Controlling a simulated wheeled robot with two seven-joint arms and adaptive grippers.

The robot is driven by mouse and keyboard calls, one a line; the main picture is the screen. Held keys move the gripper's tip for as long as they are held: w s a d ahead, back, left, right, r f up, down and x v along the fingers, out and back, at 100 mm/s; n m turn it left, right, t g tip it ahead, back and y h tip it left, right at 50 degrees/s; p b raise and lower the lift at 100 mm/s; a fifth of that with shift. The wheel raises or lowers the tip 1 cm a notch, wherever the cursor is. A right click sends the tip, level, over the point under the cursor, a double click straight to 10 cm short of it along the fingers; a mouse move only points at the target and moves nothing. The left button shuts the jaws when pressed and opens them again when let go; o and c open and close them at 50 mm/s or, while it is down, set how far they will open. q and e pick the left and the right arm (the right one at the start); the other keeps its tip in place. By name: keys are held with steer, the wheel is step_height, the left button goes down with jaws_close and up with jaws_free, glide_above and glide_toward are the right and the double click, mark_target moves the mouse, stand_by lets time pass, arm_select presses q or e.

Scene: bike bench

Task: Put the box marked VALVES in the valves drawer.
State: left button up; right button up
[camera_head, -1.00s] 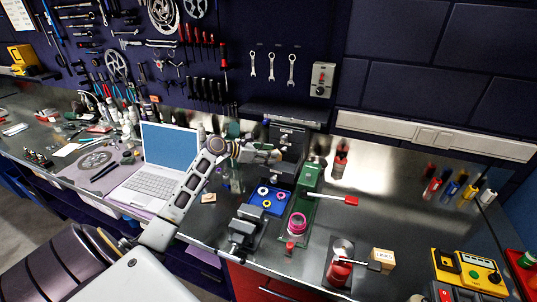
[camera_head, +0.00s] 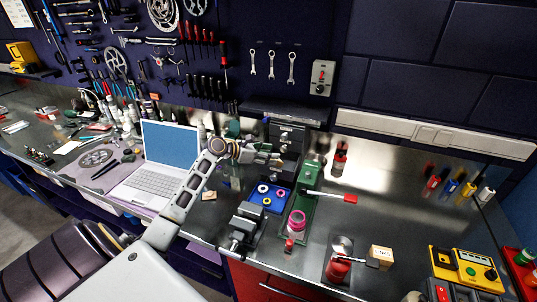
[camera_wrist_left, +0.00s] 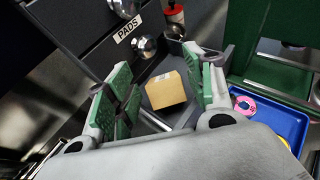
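My left gripper (camera_head: 272,158) is in front of the dark drawer unit (camera_head: 287,135) at the back of the bench. In the left wrist view the gripper (camera_wrist_left: 163,95) is open, its green-padded fingers on either side of a small cardboard box (camera_wrist_left: 166,91). My right gripper is not in view.
An open laptop (camera_head: 170,145) is to the left. The bench at the back right is mostly clear.

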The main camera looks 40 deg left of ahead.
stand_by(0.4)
arm_select(q)
steer(key=shift+r, duration=0.25)
steer(key=shift+r+b, duration=0.35)
steer(key=shift+b, duration=0.2)
steer(key=v, duration=1.2)
steer(key=shift+b, duration=0.35)
stand_by(0.3)
